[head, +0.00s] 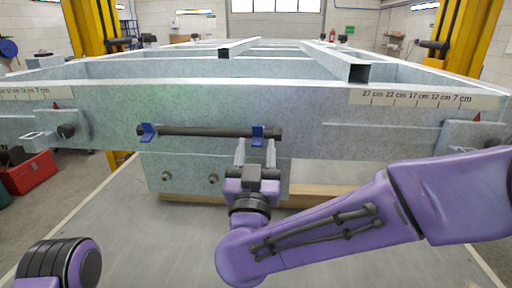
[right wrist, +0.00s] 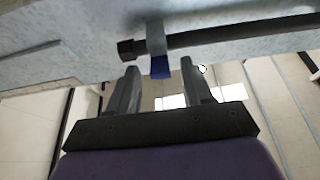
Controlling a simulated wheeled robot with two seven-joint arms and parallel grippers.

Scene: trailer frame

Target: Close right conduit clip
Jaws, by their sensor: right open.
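The right conduit clip (head: 258,136) is a small blue piece near the right end of a dark conduit (head: 200,132) on the front of the grey trailer frame. In the right wrist view the blue clip (right wrist: 160,69) hangs below the conduit (right wrist: 235,37); whether it is fully shut I cannot tell. The left conduit clip (head: 147,132) is blue too, near the conduit's other end. My right gripper (head: 256,142) is open just below the right clip; its fingers (right wrist: 159,66) stand either side of the blue piece, with gaps visible. My left gripper is out of view.
The trailer frame (head: 330,115) spans the picture, with a bolted plate (head: 190,172) below the conduit. A wooden beam (head: 310,195) lies under it. Yellow posts (head: 465,38) stand at both sides. A red toolbox (head: 28,172) is at left. The floor in front is clear.

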